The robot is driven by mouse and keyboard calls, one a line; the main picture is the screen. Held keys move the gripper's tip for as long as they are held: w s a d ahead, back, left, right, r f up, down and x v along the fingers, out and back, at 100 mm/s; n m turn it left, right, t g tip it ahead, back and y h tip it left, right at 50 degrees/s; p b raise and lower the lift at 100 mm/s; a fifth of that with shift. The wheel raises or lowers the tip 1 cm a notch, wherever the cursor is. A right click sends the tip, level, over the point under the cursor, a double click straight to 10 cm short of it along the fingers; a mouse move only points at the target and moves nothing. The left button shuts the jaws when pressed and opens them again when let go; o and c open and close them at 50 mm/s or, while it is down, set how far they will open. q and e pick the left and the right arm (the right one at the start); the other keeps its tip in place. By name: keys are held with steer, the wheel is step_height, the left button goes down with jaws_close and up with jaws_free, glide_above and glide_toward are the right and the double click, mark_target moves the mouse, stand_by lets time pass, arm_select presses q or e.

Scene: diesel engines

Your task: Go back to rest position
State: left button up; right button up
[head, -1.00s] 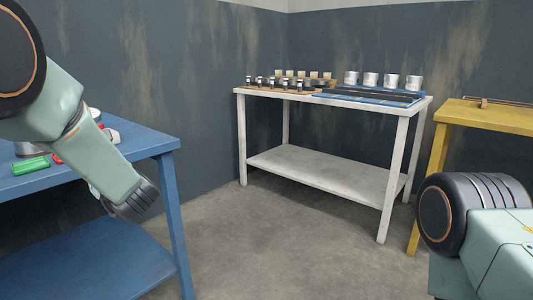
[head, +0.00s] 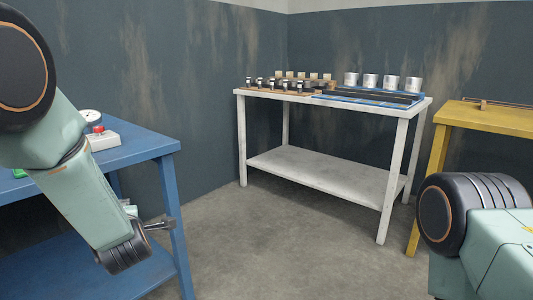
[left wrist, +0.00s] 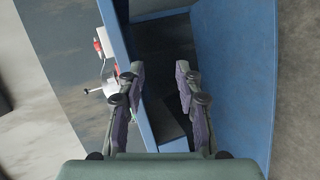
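My left gripper (left wrist: 160,75) is open in the left wrist view, with nothing between its dark fingers. In the head view the left arm hangs down in front of the blue table, and a part of its gripper (head: 159,224) shows beside the front leg. The right arm shows at the lower right of the head view, but its gripper is out of the picture.
The blue table (head: 140,150) holds a white box with a red button (head: 100,138) and a round gauge (head: 91,115). A white table (head: 345,101) with several metal cylinders (head: 370,80) stands ahead. A yellow table (head: 490,117) is right. The floor between is clear.

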arm_select(q)
steer(key=s+d+f+m+g+h+p, duration=0.2)
steer(key=s+d+f+m+g, duration=0.1)
steer(key=s+f+m, duration=0.45)
steer(key=s+d+f+m+g+h+p, duration=0.2)
steer(key=s+d+f+m+h, duration=0.1)
steer(key=s+f+m, duration=0.45)
steer(key=s+d+f+m+g+p, duration=0.1)
steer(key=s+m+g+p, duration=0.1)
steer(key=s, duration=0.7)
steer(key=s+d+f+m+g+h+p, duration=0.1)
steer(key=s+d+m+g+p, duration=0.1)
steer(key=s, duration=0.8)
steer(key=s+d+f+m+g+h+p, duration=0.1)
steer(key=s+m+g+p, duration=0.1)
steer(key=s, duration=0.7)
steer(key=shift+s+d+f+m+g, duration=0.3)
steer(key=shift+m+g, duration=0.2)
steer(key=shift+g, duration=0.2)
